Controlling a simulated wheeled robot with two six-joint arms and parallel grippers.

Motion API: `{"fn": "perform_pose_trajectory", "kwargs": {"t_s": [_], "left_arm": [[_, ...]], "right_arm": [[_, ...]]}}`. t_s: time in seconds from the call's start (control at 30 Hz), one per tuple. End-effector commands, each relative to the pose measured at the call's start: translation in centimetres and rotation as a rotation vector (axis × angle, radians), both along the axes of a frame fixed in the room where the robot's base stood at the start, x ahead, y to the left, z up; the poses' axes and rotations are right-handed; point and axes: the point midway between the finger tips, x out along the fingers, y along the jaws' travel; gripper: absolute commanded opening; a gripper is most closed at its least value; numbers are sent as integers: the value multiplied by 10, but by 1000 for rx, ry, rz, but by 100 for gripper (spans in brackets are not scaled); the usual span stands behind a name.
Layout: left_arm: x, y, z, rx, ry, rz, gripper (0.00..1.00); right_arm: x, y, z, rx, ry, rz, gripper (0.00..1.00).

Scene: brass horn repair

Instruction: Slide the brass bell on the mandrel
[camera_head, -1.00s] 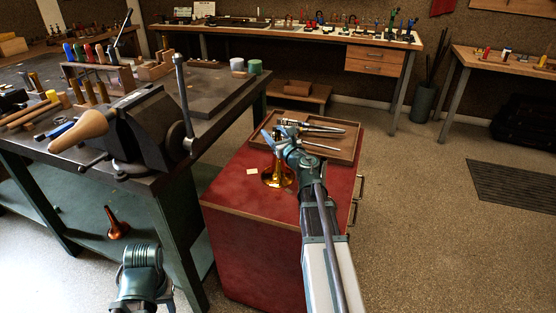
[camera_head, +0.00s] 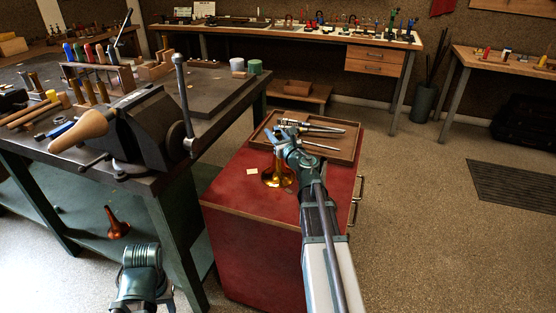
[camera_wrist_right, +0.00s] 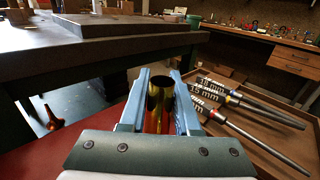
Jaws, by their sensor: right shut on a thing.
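The brass bell (camera_head: 276,178) stands upright on the red cabinet top, its flared end down. In the right wrist view its narrow tube (camera_wrist_right: 157,104) rises between the two fingers. My right gripper (camera_head: 280,138) is shut on this tube, and its fingers hide part of the bell. A tan tapered wooden mandrel (camera_head: 85,132) sticks out of the dark vise (camera_head: 148,128) on the workbench at left, with nothing on it.
A wooden tray (camera_head: 343,157) with several metal rods lies behind the bell on the red cabinet (camera_head: 225,192). The vise's upright handle (camera_head: 184,95) stands between bell and mandrel.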

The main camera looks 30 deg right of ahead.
Motion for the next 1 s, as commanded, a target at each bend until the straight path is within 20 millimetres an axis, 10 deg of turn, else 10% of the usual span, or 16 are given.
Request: {"fn": "perform_pose_trajectory", "kwargs": {"t_s": [1.0], "left_arm": [[0, 0, 11, 0, 0, 0, 48]], "right_arm": [[0, 0, 11, 0, 0, 0, 0]]}}
